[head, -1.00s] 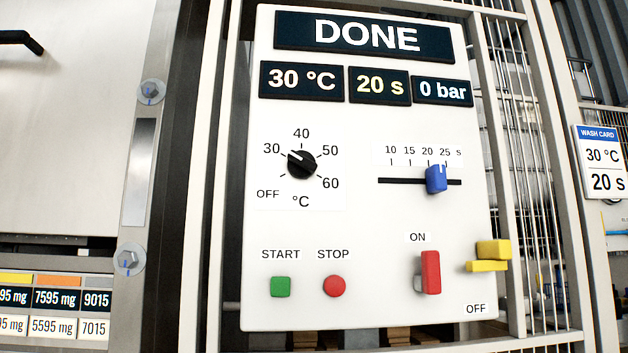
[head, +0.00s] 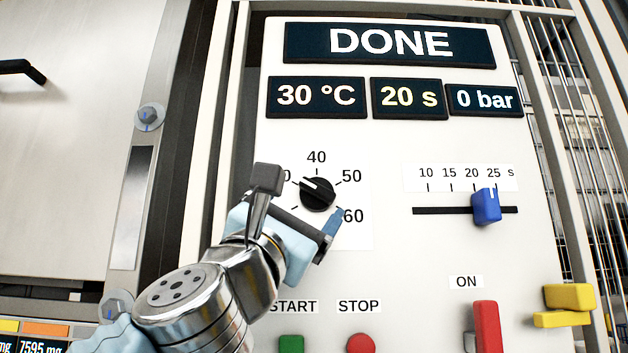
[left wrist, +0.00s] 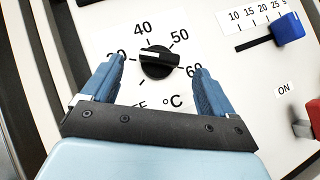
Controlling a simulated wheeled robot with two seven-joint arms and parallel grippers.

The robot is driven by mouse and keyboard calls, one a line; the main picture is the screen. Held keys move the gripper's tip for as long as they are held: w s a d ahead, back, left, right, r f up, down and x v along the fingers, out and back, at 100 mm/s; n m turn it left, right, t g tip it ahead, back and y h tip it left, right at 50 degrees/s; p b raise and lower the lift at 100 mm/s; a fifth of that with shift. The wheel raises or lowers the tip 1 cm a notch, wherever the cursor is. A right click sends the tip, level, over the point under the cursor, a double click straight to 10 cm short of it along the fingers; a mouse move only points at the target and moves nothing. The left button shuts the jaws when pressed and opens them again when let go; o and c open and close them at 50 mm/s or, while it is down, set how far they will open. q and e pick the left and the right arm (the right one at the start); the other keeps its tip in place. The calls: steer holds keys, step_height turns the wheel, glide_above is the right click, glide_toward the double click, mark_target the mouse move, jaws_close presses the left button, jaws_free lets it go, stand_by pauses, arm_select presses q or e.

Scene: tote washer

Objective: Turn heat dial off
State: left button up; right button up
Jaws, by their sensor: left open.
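The heat dial (head: 317,194) is a round black knob with a white pointer line on the white control panel. Its pointer is aimed up-left, toward the 30 mark, and the display reads 30 °C. The dial also shows in the left wrist view (left wrist: 158,62), between and beyond my fingertips. My left gripper (head: 302,201) is open in front of the dial, one blue-padded finger on each side. It looks empty, and I see no clear contact with the knob. In the head view the gripper hides the OFF label and part of the 30. My right gripper is not in view.
To the right are a blue time slider (head: 486,206), a red ON/OFF lever (head: 487,326) and a yellow latch-like piece (head: 567,304). Below are the green START button (head: 291,343) and red STOP button (head: 361,343). The display (head: 390,43) reads DONE.

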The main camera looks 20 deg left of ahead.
mark_target(317, 189)
arm_select(q)
steer(key=p+x, duration=0.1)
steer(key=x, duration=0.3)
steer(key=shift+w+r, duration=0.15)
steer(key=shift+w, duration=0.05)
